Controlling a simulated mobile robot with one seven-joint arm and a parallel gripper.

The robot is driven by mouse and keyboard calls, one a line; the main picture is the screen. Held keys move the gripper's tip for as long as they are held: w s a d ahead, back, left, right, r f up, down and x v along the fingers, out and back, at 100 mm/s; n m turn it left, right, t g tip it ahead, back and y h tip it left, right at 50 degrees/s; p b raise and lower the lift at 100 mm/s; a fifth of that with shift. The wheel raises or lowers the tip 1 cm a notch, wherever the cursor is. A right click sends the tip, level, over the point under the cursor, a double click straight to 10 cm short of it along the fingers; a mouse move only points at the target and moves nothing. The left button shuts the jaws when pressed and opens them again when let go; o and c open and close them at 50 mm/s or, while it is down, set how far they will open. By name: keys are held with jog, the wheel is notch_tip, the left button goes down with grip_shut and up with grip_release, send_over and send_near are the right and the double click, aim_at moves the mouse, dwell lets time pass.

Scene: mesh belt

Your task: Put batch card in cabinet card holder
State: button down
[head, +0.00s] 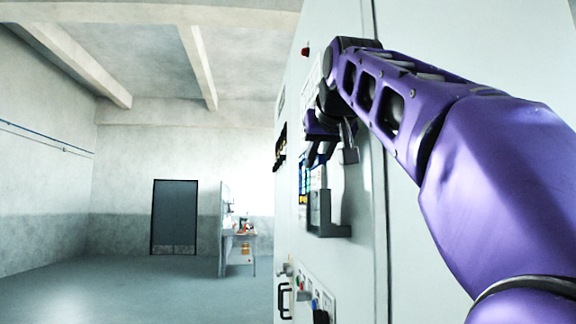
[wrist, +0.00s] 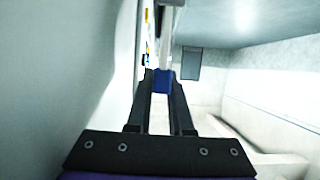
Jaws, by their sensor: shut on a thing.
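My gripper (head: 334,150) is at the cabinet's (head: 350,105) pale front face, above a dark grey open-topped holder (head: 326,222) fixed to that face. In the wrist view my gripper (wrist: 161,84) is shut on a small blue piece, which I take to be part of the batch card (wrist: 162,79). The card's full outline cannot be made out; the fingers hide part of it. In the head view the card is hard to tell from the gripper and the panels behind. Whether it touches the holder cannot be told.
Blue and yellow labels or displays sit on the cabinet beside the holder. A red lamp (head: 306,51) is higher up; buttons (head: 301,284) and a black handle (head: 285,298) are lower. A workbench (head: 240,250) and dark door (head: 175,217) stand far back. The floor at left is clear.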

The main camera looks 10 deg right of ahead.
jog(key=shift+f+b, duration=0.5)
jog(key=shift+f, duration=0.05)
jog(key=c, duration=0.8)
grip_release()
jog(key=shift+r, duration=0.1)
